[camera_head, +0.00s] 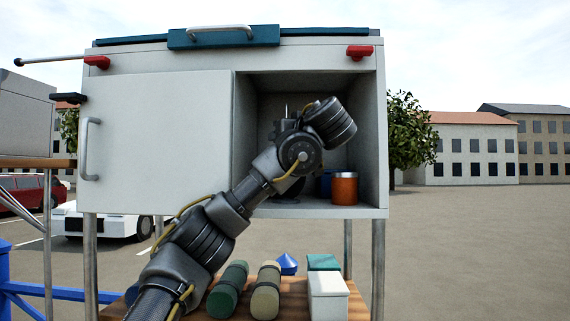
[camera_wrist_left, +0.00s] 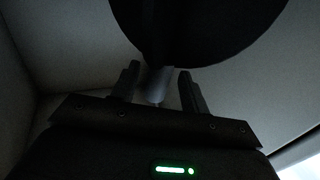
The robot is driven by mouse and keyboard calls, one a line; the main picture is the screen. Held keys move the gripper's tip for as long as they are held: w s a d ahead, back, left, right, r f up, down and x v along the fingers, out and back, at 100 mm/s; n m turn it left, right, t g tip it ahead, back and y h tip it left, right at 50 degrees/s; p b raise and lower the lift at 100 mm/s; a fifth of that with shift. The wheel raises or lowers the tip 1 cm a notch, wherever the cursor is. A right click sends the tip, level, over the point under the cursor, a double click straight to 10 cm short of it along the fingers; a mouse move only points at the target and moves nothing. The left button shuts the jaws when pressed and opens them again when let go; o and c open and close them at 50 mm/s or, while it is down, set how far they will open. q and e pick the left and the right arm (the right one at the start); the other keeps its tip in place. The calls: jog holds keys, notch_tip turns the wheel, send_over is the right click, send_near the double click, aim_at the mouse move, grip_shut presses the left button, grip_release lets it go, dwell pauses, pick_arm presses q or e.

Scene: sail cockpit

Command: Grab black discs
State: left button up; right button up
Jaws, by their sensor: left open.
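My left arm reaches from the lower left into the open compartment of the white cabinet (camera_head: 310,80) in the head view. The arm hides its own gripper and much of the compartment there. In the left wrist view my left gripper (camera_wrist_left: 160,88) is open, its two dark fingers apart. A large round black disc (camera_wrist_left: 205,28) fills the top of that view, just beyond the fingertips. A pale, blurred piece (camera_wrist_left: 157,82) shows between the fingers below the disc; I cannot tell what it is or whether anything touches. My right gripper is in neither view.
An orange canister (camera_head: 344,189) stands at the compartment's right, a blue one (camera_head: 326,185) partly behind it. The left cabinet door (camera_head: 155,145) is shut. Below, a wooden shelf (camera_head: 278,312) holds green and beige rolls and a white box (camera_head: 328,296).

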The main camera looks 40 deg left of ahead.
pick_arm(q)
jog(key=shift+w+d, duration=0.1)
jog(key=shift+w, duration=0.1)
grip_shut()
jog(key=shift+r, duration=0.15)
dwell(0.3)
